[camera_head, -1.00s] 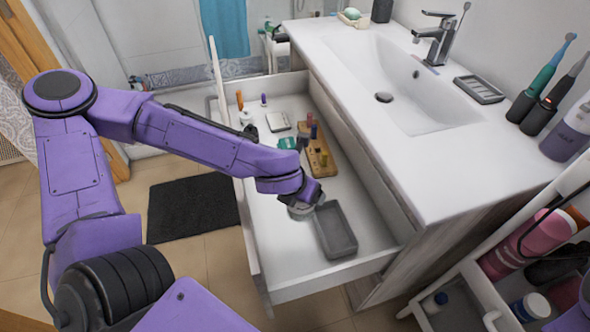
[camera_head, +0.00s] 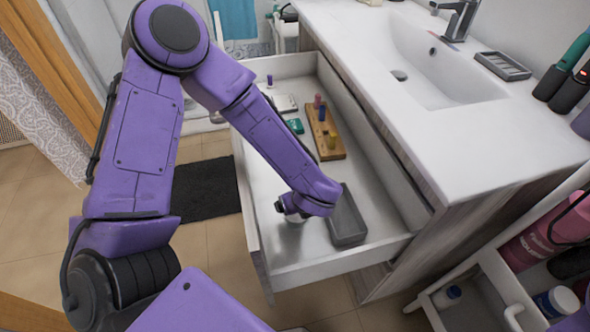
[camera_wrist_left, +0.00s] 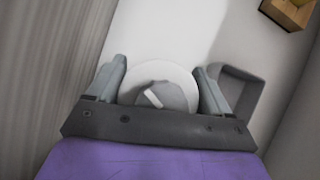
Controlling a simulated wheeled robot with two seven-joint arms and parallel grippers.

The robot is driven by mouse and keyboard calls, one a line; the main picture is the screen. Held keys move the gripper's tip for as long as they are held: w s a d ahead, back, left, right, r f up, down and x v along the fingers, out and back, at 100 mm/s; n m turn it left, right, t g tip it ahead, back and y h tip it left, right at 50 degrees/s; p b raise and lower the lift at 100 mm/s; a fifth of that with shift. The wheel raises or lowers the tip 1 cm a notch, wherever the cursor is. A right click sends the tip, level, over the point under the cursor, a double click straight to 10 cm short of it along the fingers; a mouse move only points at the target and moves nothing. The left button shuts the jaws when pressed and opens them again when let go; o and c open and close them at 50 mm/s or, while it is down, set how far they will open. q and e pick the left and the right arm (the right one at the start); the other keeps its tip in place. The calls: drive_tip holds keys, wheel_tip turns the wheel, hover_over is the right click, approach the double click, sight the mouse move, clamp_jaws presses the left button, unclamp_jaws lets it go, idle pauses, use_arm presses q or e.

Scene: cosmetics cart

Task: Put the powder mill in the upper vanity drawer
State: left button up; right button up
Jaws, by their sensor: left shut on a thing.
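The powder mill (camera_wrist_left: 160,82) shows in the left wrist view as a round white and grey top between the two fingers. My left gripper (camera_wrist_left: 160,88) is shut on it. In the head view, my left gripper (camera_head: 290,212) is inside the open upper vanity drawer (camera_head: 303,258), near its front wall and left of a grey tray. Only a small pale part of the mill shows below the gripper there. I cannot tell whether it touches the drawer floor. My right gripper is not in view.
The grey tray (camera_head: 347,232) lies just right of the gripper; a wooden holder with small bottles (camera_head: 331,147) is farther back. The vanity counter (camera_head: 470,125) overhangs at right. A cart (camera_head: 478,310) stands at lower right. Drawer floor behind the gripper is partly clear.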

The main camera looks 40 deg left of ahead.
use_arm(q)
wheel_tip(320, 180, down, 3)
drive_tip(key=shift+s+r, duration=0.1)
drive_tip(key=shift+f+b, duration=0.3)
drive_tip(key=shift+b, duration=0.1)
drive_tip(key=o, duration=1.3)
drive_tip(key=shift+d+r+p, duration=0.1)
drive_tip(key=shift+r+p, duration=0.25)
drive_tip(key=shift+r, duration=0.1)
drive_tip(key=p+v, duration=0.1)
drive_tip(key=v, duration=1)
drive_tip(key=shift+d+r, duration=0.1)
drive_tip(key=shift+r, duration=0.15)
